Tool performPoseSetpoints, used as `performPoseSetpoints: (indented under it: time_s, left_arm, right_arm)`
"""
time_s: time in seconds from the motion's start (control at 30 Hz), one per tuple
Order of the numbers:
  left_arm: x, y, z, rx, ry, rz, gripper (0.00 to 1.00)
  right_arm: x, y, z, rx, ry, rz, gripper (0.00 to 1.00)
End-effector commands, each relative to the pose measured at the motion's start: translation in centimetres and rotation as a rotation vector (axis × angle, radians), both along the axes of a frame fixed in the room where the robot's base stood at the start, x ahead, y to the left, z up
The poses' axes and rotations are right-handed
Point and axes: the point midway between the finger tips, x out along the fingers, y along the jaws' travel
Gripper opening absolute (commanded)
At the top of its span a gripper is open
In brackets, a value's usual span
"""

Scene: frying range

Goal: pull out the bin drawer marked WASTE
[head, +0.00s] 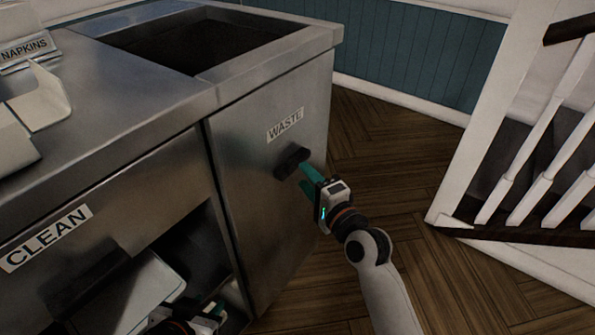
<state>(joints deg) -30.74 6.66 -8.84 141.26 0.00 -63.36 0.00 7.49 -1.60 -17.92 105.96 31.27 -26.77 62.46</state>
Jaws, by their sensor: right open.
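The WASTE drawer front (262,205) is a flat steel panel on the right part of the counter, and it sits flush with the cabinet. Its white WASTE label (285,125) is above a short dark handle (291,161). My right gripper (306,178) is open, with its teal fingers at the right end of the handle. One finger overlaps the handle in the picture; I cannot tell whether they touch. My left gripper (214,312) is only partly in view at the bottom edge, low in front of the counter, and its jaws are not clear.
The CLEAN label (46,238) marks the left cabinet front, above a dark opening with a pale tray-like piece (143,295). The countertop has a dark recess (200,40) and a NAPKINS holder (38,95). Wooden floor (400,140) is clear to the right, up to a white railing (505,190).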

Motion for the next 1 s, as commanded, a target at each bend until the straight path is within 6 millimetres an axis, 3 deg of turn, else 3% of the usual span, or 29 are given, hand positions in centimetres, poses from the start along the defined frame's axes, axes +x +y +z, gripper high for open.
performPoseSetpoints:
  time_s: [0.1, 0.3, 0.67, 0.7, 0.93, 1.0]
  left_arm:
    - [1.5, -0.6, 0.9, -0.024, -0.107, -0.008, 0.36]
    - [2.9, -1.2, 2.5, -0.051, -0.222, -0.017, 0.36]
    - [3.3, -1.4, 3.0, -0.059, -0.256, -0.019, 0.36]
    - [3.3, -1.4, 3.0, -0.059, -0.256, -0.019, 0.36]
    - [3.3, -1.4, 3.0, -0.059, -0.255, -0.019, 0.36]
    - [3.3, -1.4, 3.0, -0.059, -0.255, -0.019, 0.36]
  right_arm:
    - [1.9, 1.2, -0.1, 0.0, 0.0, 0.0, 0.42]
    - [3.5, 2.2, -0.1, 0.0, 0.0, -0.001, 0.42]
    - [4.0, 2.4, -0.1, -0.002, 0.001, -0.001, 0.42]
    - [4.0, 2.4, -0.1, -0.001, 0.0, -0.001, 0.4]
    - [4.0, 2.4, -0.1, -0.002, 0.001, -0.001, 0.03]
    - [4.0, 2.4, -0.1, -0.002, 0.001, -0.001, 0.0]
